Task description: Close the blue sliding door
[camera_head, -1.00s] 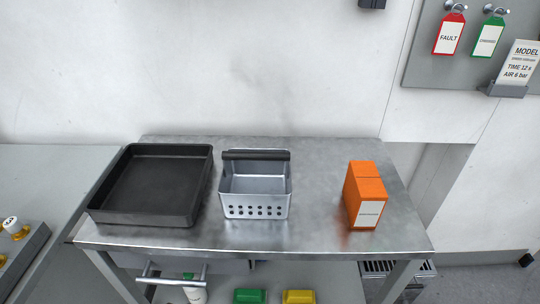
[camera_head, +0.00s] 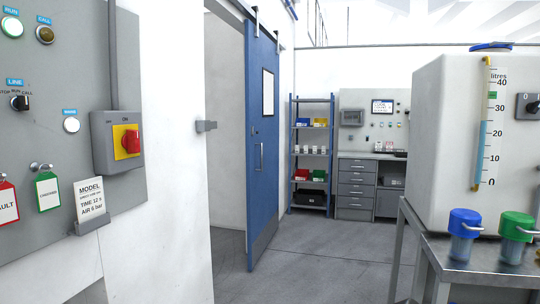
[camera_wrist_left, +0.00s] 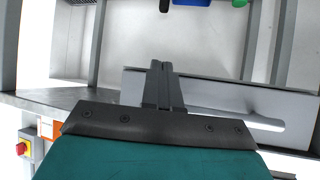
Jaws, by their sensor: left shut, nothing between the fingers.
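The blue sliding door (camera_head: 262,140) hangs from a top rail in the head view, left of centre. The doorway (camera_head: 226,140) to its left stands open, and a grey floor shows through it. The door has a small window panel (camera_head: 268,91) and a vertical handle (camera_head: 258,156). My left gripper (camera_wrist_left: 164,68) shows only in the left wrist view, with its fingers together and nothing between them. It is not in the head view, so its place relative to the door cannot be told. My right gripper is in neither view.
A wall panel (camera_head: 130,85) with a red rotary switch (camera_head: 131,141) is at the left. A grey catch (camera_head: 206,126) sits on the doorway's left edge. A white tank (camera_head: 450,140) on a metal table (camera_head: 465,253) stands at the right. Open floor (camera_head: 330,250) lies between.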

